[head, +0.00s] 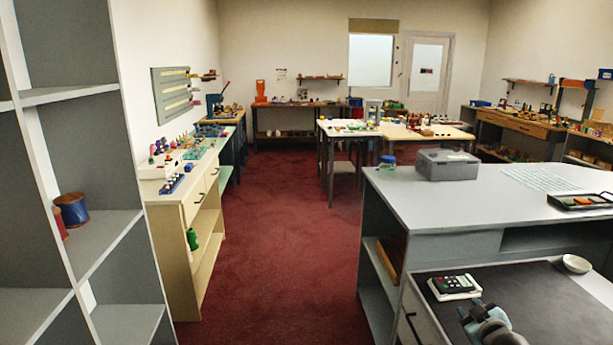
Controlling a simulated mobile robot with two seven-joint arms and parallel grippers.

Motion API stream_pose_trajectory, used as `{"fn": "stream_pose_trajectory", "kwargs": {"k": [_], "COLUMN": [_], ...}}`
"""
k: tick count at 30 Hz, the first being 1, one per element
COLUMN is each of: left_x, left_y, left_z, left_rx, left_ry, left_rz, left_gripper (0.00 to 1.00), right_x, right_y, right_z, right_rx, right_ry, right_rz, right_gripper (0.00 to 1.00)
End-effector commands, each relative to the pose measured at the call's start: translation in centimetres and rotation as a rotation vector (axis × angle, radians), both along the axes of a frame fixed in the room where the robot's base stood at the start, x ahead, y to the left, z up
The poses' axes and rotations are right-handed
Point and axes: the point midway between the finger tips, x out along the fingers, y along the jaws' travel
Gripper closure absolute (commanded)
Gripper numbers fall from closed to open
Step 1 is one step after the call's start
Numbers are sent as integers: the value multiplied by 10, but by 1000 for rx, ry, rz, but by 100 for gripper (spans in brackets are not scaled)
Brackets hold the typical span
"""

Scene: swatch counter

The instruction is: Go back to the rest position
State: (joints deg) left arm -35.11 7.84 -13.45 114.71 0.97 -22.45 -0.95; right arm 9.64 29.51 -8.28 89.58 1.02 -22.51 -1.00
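My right gripper (470,309) is at the bottom right of the head view, low over the dark mat (545,300) on the lower part of the grey counter (470,205). It is just in front of a calculator-like device (455,286) with dark keys. The gripper shows small and foreshortened, so I cannot tell whether its fingers are open or shut. I see nothing clearly held in it. My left gripper is not in view.
A grey box (447,165), a jar (387,168) and a black tray (580,201) stand on the counter. A small white bowl (576,263) sits near the mat's back edge. Grey shelving (95,240) stands at left. Red carpet (290,240) lies clear between.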

Motion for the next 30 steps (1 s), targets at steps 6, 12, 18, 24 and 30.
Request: {"fn": "stream_pose_trajectory", "kwargs": {"k": [6,12,18,24,30], "left_x": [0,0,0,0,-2], "left_y": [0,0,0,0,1], "left_z": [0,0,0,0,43], "left_rx": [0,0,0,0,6], "left_ry": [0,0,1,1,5], "left_rz": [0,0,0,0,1], "left_gripper": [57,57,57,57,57], "right_x": [-105,-212,-294,-356,-358], "right_y": [103,183,235,269,268], "right_z": [-98,-147,-161,-159,-112], "right_rx": [137,281,397,492,490], "right_ry": [137,246,324,381,379], "right_rz": [91,131,134,117,115], "right_gripper": [64,64,64,64,64]}}
